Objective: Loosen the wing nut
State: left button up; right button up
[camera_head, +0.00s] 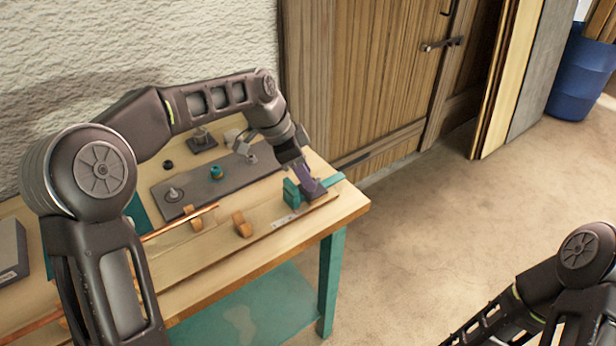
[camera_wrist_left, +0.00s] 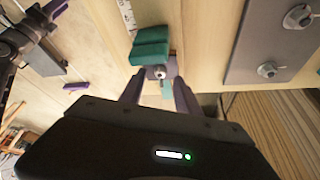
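My left gripper (camera_head: 311,187) is at the right end of the workbench, beside a teal block (camera_head: 291,194). In the left wrist view its two purple fingers (camera_wrist_left: 158,92) are apart. A small grey fitting with a round bolt-like end (camera_wrist_left: 158,73) shows between and just beyond the fingertips, against the teal block (camera_wrist_left: 152,45). I cannot make out wings on it, or whether the fingers touch it. The fingers look empty. My right gripper (camera_wrist_left: 72,47) shows at the left of the left wrist view, its purple fingers wide apart and empty, away from the bench.
A grey plate (camera_head: 215,180) with knobs lies behind on the bench (camera_head: 275,252). A wooden door (camera_head: 365,80) stands behind.

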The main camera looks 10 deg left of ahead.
pick_arm(q)
jog(key=shift+x, duration=0.95)
jog(key=shift+c, duration=0.3)
grip_shut()
